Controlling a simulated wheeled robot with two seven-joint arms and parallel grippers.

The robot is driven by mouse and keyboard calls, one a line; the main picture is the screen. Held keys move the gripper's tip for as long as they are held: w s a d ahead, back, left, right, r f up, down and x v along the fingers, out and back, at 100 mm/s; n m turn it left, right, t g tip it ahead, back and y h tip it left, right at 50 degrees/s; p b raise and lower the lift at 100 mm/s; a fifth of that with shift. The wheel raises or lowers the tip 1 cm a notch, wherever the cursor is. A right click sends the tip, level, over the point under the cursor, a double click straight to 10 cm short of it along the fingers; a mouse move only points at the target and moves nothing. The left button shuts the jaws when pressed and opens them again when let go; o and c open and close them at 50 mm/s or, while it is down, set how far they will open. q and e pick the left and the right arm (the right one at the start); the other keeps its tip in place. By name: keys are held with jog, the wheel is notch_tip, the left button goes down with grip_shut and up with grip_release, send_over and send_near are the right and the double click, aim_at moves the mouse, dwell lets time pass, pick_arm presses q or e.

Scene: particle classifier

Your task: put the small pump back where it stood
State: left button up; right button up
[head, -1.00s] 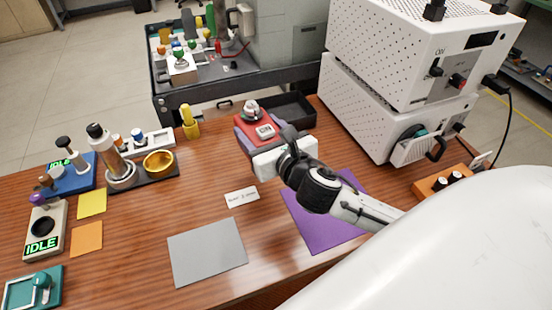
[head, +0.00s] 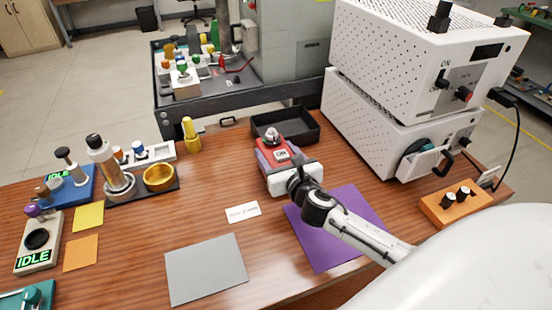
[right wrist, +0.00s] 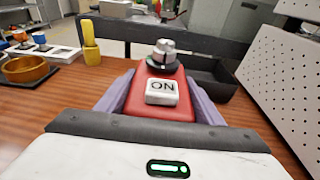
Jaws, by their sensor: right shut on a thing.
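The small pump is a red block (head: 272,151) with a white ON button and a grey metal knob on top. My right gripper (head: 284,157) is shut on it, with lavender fingers along both its sides. In the right wrist view the pump (right wrist: 137,102) is upright between the fingers (right wrist: 159,94), its ON button facing the camera. In the head view it is in front of the black tray and behind the purple mat (head: 328,230). Its underside is hidden, so I cannot tell whether it touches the table. My left gripper is out of view.
The black open tray (head: 308,131) lies just behind the pump. Stacked white perforated machines (head: 370,125) stand on the right, with an orange knob box (head: 440,209) before them. The grey mat (head: 206,270) is bare.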

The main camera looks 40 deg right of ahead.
jog(key=shift+f, duration=0.4)
jog(key=shift+f, duration=0.15)
jog(key=o, duration=1.8)
jog(key=shift+f, duration=0.15)
jog(key=shift+r, duration=0.2)
jog(key=v, duration=1.2)
jog(key=shift+s+f, duration=0.1)
